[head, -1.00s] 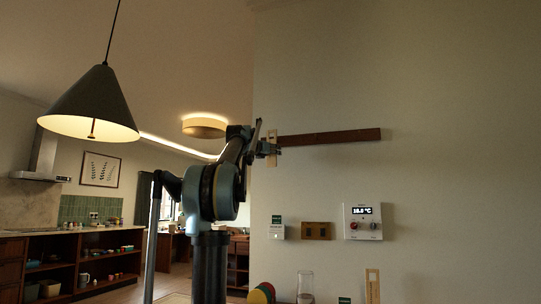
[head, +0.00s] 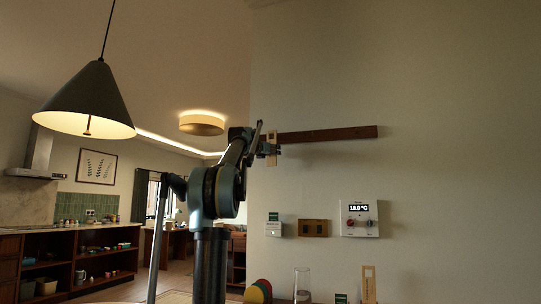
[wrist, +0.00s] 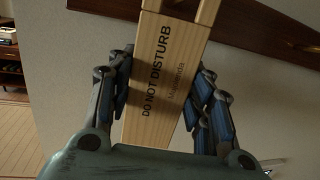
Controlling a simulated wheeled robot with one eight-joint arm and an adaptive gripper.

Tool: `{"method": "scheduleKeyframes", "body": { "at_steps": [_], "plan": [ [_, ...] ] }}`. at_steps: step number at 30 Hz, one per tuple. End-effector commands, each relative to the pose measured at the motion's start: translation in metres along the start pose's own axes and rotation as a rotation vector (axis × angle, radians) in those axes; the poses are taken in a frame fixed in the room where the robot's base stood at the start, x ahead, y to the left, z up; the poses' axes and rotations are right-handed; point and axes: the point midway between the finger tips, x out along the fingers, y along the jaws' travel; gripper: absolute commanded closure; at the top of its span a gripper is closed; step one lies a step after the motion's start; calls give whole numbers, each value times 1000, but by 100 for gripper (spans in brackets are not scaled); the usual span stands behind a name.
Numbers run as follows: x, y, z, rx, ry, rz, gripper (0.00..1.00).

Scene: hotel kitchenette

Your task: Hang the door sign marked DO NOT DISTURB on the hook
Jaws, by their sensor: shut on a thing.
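The pale wooden door sign marked DO NOT DISTURB (wrist: 150,110) is between my gripper's fingers (wrist: 163,88) in the wrist view. My gripper is shut on the sign's lower part, and the lettering runs along its length. The cutout at its top lies at the upper picture edge. In the head view my gripper (head: 273,150) holds the sign (head: 272,138) upright, overlapping the left part of a dark wooden rail (head: 335,134) on the wall. The rail also shows behind the sign in the wrist view (wrist: 260,30).
Another wooden sign (head: 369,288), a glass (head: 302,284) and coloured discs (head: 258,291) stand low down. A pendant lamp (head: 88,95) hangs left.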

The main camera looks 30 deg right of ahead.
Motion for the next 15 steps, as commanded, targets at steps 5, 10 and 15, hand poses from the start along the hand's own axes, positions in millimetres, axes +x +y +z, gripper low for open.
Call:
{"method": "scheduleKeyframes", "body": {
  "at_steps": [5, 10, 15],
  "plan": [
    [8, 2, -1, 0, 0, 0, 77],
    [16, 3, -2, 0, 0, 0, 77],
    [22, 4, -6, 0, 0, 1, 77]
  ]
}}
